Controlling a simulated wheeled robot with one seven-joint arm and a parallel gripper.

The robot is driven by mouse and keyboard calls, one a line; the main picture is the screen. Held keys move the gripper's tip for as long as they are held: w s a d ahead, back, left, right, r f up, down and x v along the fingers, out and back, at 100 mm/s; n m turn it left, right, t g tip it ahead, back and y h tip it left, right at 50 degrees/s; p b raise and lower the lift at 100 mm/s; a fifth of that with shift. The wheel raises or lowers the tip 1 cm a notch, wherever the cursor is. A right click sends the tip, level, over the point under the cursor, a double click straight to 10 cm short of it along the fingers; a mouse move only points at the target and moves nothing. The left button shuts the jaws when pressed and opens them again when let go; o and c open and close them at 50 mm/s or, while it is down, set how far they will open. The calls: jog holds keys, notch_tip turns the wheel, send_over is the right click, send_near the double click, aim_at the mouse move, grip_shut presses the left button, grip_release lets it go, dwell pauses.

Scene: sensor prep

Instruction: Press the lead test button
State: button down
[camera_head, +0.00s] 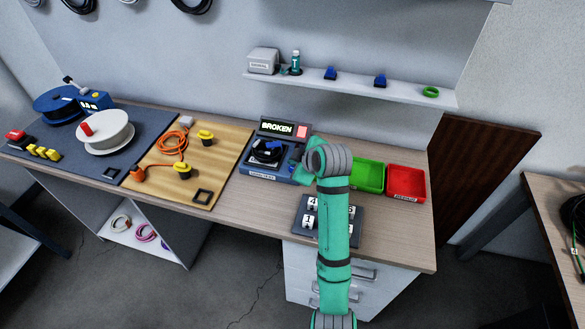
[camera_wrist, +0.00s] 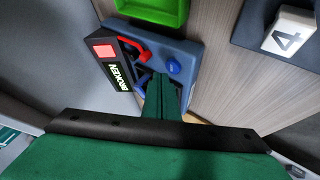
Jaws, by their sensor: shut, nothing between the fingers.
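The lead tester (camera_head: 268,174) is a blue-grey unit on the bench, with a raised display (camera_head: 277,128) reading BROKEN beside a red lit square. In the wrist view the same display (camera_wrist: 122,72) shows sideways. A round blue button (camera_wrist: 174,66) sits on the tester's top. A dark lead with a red part (camera_wrist: 135,50) lies on the tester. My gripper (camera_wrist: 164,80) is shut and empty, its tips over the tester, close to the button in the picture. I cannot tell whether they touch it. In the head view my gripper is mostly hidden by my wrist.
A green bin (camera_head: 368,176) and a red bin (camera_head: 406,182) stand right of the tester. A wooden board (camera_head: 160,185) with an orange cable (camera_head: 172,142) lies left. A shelf (camera_head: 350,88) hangs above.

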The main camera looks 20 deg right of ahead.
jog(key=shift+r, duration=2.5)
